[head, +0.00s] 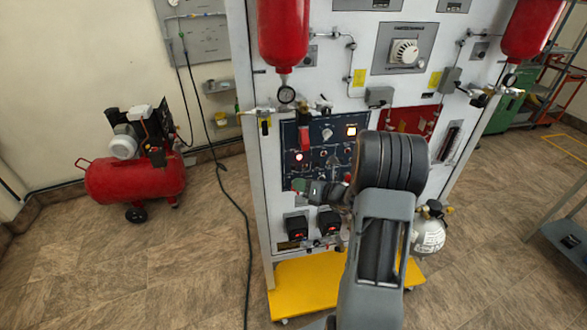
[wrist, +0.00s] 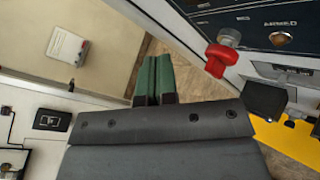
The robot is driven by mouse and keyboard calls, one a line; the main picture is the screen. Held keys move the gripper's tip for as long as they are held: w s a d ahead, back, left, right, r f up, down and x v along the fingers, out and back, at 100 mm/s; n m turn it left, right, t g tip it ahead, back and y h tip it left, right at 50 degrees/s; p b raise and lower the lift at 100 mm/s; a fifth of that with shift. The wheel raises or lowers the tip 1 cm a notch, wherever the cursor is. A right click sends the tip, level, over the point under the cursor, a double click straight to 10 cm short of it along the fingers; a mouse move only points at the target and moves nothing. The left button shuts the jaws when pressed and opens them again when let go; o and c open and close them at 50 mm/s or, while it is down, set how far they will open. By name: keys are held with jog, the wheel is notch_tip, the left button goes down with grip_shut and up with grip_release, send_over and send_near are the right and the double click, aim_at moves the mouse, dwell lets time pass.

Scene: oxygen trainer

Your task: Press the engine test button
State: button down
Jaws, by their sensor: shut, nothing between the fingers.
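The dark blue control panel (head: 318,150) is on the front of the white trainer. It carries a glowing red light or button (head: 298,157), a pale lit one (head: 351,130) and several knobs. I cannot read which is the engine test button. My gripper (head: 298,186) is in front of the panel's lower left part, pointing left, and its wrist and arm hide the panel's lower right. In the wrist view, the green fingers (wrist: 154,77) are together and empty. A red knob (wrist: 216,61) at the panel edge (wrist: 240,25) is to their right, apart from them.
Two black boxes (head: 297,227) with red displays sit below the panel. Gauges and red cylinders (head: 284,35) hang above. A yellow base (head: 300,285) juts out below. A red compressor (head: 135,180) stands left; a dark cable (head: 245,240) crosses the open floor.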

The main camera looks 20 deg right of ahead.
jog(key=shift+s+a, duration=0.1)
jog(key=shift+s, duration=0.65)
dwell(0.3)
